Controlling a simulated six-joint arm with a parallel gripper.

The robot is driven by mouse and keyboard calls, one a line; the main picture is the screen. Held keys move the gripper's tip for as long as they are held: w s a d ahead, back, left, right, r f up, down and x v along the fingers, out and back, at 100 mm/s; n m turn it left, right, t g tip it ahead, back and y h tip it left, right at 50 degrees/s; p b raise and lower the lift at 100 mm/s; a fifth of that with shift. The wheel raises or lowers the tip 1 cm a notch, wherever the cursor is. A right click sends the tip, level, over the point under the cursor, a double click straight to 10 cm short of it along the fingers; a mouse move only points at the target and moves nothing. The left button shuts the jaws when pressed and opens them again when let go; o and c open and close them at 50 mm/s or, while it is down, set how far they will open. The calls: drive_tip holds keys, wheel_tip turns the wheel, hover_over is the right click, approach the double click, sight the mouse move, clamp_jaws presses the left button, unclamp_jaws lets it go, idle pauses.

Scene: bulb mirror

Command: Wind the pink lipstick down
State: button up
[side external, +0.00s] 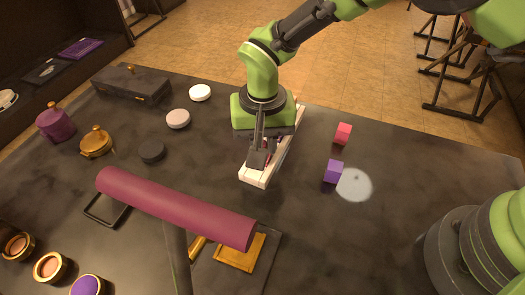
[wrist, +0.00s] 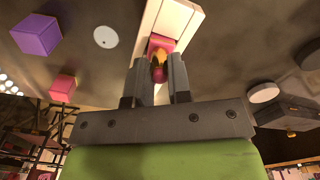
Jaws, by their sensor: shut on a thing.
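The pink lipstick (wrist: 159,72) shows in the wrist view between the two fingers of my gripper (wrist: 162,72), with a gold part and a pink part just beyond its dark pink end. It sits at the long white holder (wrist: 172,18). My gripper is shut on the lipstick, one finger on each side. In the side view my gripper (side external: 260,152) points down over the white holder (side external: 254,178), and the fingers and arm mostly hide the lipstick. How far the lipstick is wound out is hard to tell.
A pink cube (side external: 342,133), a purple cube (side external: 333,171) and a pale round patch (side external: 354,185) are right of the holder. Round lids (side external: 178,119), a gold pot (side external: 96,142) and a dark box (side external: 131,83) stand left. A large maroon bar (side external: 175,207) crosses the front.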

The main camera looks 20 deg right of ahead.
drive_tip(key=n, duration=0.3)
drive_tip(key=shift+n, duration=0.3)
drive_tip(key=n, duration=0.3)
drive_tip(key=shift+n, duration=0.4)
drive_tip(key=n, duration=0.6)
drive_tip(key=o, duration=0.6)
drive_tip(key=shift+o, duration=0.2)
